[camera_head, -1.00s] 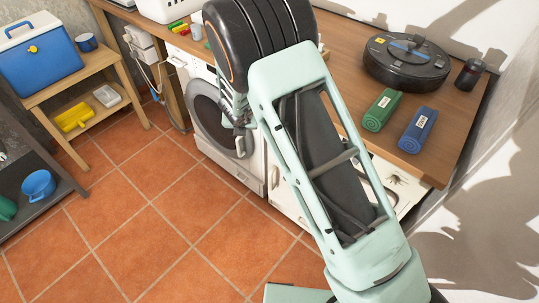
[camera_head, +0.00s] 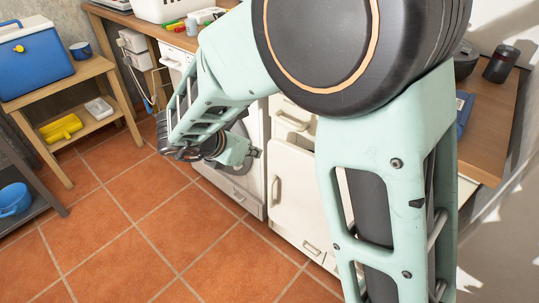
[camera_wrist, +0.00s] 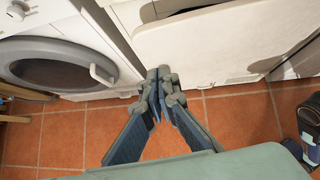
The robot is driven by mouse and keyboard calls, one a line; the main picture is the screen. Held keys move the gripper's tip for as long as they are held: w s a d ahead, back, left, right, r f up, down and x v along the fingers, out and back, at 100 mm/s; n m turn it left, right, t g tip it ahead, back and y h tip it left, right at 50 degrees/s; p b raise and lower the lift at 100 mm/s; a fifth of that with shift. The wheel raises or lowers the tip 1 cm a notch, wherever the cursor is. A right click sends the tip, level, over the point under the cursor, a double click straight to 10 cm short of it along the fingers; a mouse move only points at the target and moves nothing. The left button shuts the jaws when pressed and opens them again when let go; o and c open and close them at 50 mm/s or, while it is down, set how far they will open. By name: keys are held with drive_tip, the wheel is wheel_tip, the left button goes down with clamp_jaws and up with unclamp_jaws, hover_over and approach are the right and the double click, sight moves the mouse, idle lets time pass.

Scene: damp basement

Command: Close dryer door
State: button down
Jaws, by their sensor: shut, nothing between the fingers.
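The dryer is a white front-loading machine (camera_wrist: 30,28) at the left of the wrist view, with a round grey-rimmed, dark-glass door (camera_wrist: 55,66). A pale handle (camera_wrist: 103,75) sits at the door's right edge. The door looks flush or nearly so; I cannot tell if it is fully shut. In the head view my arm hides most of the machine (camera_head: 232,190). My gripper (camera_wrist: 158,82) is shut and empty, its fingertips together to the right of the door handle, apart from it in the picture. In the head view it (camera_head: 255,153) is low before the machine fronts.
A white cabinet (camera_head: 290,185) with handles stands right of the dryer; its pale front panel (camera_wrist: 205,45) fills the top of the wrist view. The wooden counter (camera_head: 490,140) runs above. A wooden shelf (camera_head: 85,72) stands left. The tiled floor (camera_head: 130,215) is clear.

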drive_tip(key=b, duration=0.3)
approach(281, 149)
wheel_tip(281, 149, down, 4)
drive_tip(key=w+d, duration=0.1)
drive_tip(key=w, duration=0.1)
drive_tip(key=shift+w+d, duration=0.25)
drive_tip(key=shift+d, duration=0.15)
drive_tip(key=shift+w+d, duration=0.2)
drive_tip(key=shift+w, duration=0.25)
drive_tip(key=w+d, duration=0.1)
drive_tip(key=w, duration=0.1)
drive_tip(key=w+d, duration=0.1)
drive_tip(key=w, duration=0.1)
drive_tip(key=shift+w+d, duration=0.2)
